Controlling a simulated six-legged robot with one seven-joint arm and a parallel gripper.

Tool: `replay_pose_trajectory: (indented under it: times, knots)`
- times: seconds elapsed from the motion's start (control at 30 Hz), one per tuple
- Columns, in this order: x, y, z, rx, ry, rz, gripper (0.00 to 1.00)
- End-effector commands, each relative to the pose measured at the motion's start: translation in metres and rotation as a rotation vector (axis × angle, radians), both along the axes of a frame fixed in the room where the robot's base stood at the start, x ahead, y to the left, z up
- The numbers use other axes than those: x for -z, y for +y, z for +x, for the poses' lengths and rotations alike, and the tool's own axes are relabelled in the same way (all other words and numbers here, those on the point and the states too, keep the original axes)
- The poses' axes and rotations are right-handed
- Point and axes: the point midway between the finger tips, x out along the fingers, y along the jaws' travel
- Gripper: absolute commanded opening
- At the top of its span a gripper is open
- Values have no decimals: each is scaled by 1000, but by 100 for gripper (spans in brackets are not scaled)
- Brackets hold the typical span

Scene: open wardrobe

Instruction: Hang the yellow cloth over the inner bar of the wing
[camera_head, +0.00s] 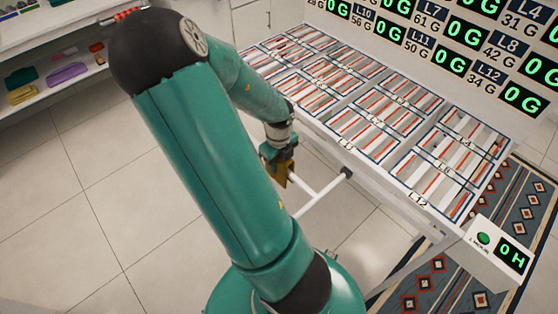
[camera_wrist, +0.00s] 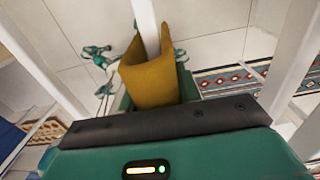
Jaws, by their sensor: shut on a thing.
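The yellow cloth (camera_wrist: 150,82) is at my gripper, with its folded edges showing in the wrist view. A white bar (camera_wrist: 148,32) runs into the fold, and cloth shows on both sides of it. I cannot tell whether the cloth rests on the bar. My gripper (camera_head: 277,158) is shut on the cloth, and its teal fingers are partly hidden behind it in the wrist view (camera_wrist: 158,103). In the head view the cloth (camera_head: 280,175) is a small patch below my gripper, beside the white bars (camera_head: 320,194) at the table's left side.
A white table with labelled, striped compartments (camera_head: 375,118) stands to the right, with a display panel (camera_head: 450,40) behind it. A small display box (camera_head: 498,250) is at its front corner. A patterned rug (camera_head: 410,285) lies below. Shelves (camera_head: 50,82) stand at left; tiled floor is clear between.

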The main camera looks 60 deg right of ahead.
Motion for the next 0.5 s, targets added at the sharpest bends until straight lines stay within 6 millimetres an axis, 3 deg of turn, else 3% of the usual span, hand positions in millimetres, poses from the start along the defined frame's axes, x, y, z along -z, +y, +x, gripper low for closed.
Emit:
replay_pose_trajectory:
  times: [0.37, 0.4, 0.5]
  knots:
    - [-5, 0, -1, 2, 1, 0, 10]
    - [-5, 0, -1, 2, 1, 0, 37]
    - [-5, 0, -1, 2, 1, 0, 57]
